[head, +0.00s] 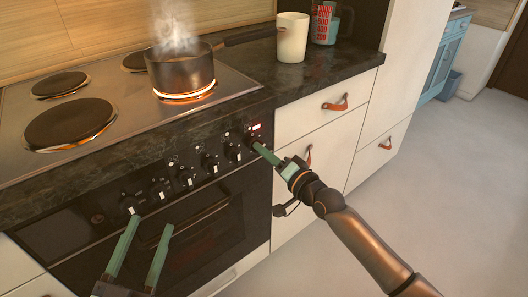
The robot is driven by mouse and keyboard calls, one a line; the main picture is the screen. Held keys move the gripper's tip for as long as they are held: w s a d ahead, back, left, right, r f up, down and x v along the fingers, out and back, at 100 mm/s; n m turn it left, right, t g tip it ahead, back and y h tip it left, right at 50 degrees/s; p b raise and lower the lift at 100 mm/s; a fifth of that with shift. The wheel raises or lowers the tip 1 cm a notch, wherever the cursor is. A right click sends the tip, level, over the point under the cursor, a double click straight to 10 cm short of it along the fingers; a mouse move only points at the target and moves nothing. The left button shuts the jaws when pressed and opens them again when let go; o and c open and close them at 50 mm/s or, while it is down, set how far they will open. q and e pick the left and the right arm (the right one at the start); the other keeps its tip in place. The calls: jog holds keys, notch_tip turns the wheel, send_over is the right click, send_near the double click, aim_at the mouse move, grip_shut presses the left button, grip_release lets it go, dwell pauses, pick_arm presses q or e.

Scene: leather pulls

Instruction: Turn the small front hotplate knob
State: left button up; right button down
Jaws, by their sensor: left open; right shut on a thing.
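A row of several black knobs (185,178) runs along the dark front panel of the cooker. My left gripper (151,223) is open and empty in front of the oven, below the left knobs. A pot (181,72) steams on a glowing orange hotplate (184,95) at the front right of the hob.
Dark hotplates show at the front left (70,122), back left (60,84) and back right (134,61). The oven door handle (190,222) lies near my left gripper. A white cup (292,37) and a glass jar (325,24) stand on the dark counter. Leather-pull drawers (318,112) are at the right; floor there is free.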

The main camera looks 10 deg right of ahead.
dwell(0.4)
pick_arm(q)
jog(key=s+f+n+g+y+p, duration=0.1)
jog(key=s+f+g, duration=0.1)
jog(key=f, duration=0.6)
jog(key=s+f+n+g+y+p, duration=0.1)
jog(key=s+f+g+p, duration=0.1)
jog(key=f+g, duration=0.3)
jog(key=s+f+n+g+y+p, duration=0.1)
jog(key=s+f+g, duration=0.2)
jog(key=f, duration=0.8)
jog(key=shift+s+a+n+g+y+p, duration=0.2)
jog(key=shift+s+n+g+y+p, duration=0.1)
jog(key=shift+n+g, duration=0.1)
pick_arm(e)
jog(key=shift+n, duration=6.1)
jog(key=c, duration=0.9)
grip_release()
pick_arm(q)
jog(key=shift+r, duration=0.1)
pick_arm(e)
jog(key=shift+o, duration=0.2)
